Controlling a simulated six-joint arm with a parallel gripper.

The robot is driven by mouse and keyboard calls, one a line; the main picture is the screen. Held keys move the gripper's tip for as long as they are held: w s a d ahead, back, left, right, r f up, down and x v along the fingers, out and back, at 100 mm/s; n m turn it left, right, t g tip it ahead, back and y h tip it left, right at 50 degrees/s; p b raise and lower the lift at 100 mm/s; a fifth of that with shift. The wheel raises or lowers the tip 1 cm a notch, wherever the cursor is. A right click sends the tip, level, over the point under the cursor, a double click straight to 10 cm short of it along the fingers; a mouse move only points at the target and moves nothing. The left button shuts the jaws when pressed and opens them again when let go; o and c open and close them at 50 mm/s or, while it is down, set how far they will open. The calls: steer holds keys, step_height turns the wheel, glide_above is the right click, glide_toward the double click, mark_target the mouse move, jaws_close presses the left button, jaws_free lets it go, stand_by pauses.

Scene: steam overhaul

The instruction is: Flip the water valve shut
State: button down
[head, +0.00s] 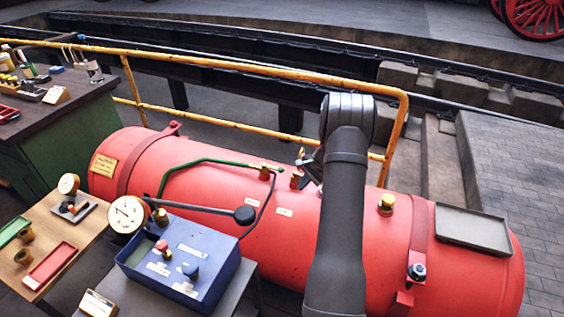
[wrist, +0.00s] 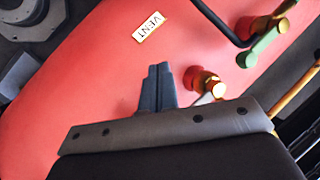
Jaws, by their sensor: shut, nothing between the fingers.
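A brass valve with a green lever (wrist: 262,45) stands on the red tank at the upper right of the wrist view. It appears to match the brass fitting (head: 265,171) at the end of the green pipe in the head view. I see no readable water label on it. A second brass fitting (wrist: 205,84) with a red collar stands nearer; a fitting shows beside my wrist in the head view (head: 296,179). My gripper (wrist: 158,72) is shut and empty above the tank, left of both fittings. In the head view, my arm partly hides it.
The red tank (head: 200,170) carries a VENT label (wrist: 152,26), a brass cap (head: 386,203) and a grey tray (head: 473,229). A yellow railing (head: 230,62) runs behind. A blue box (head: 190,262) with a gauge (head: 128,214) and a black-knobbed lever (head: 205,210) stands in front.

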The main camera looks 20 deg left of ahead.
steer(key=w+a+r+n+t+h, duration=0.3)
steer(key=w+a+r+n, duration=0.1)
steer(key=w+a, duration=0.2)
step_height(320, 180, up, 6)
steer(key=n+t+h, duration=0.1)
steer(key=n+t, duration=0.2)
glide_above(273, 168)
steer(key=w+d, duration=0.3)
steer(key=shift+a+f, duration=0.1)
steer(key=shift+f, duration=0.05)
steer(key=d+x, duration=0.1)
steer(key=x, duration=0.9)
steer(key=shift+s+f, duration=0.2)
steer(key=shift+s, duration=0.85)
steer(key=shift+s+f, duration=0.25)
steer(key=shift+s, duration=0.8)
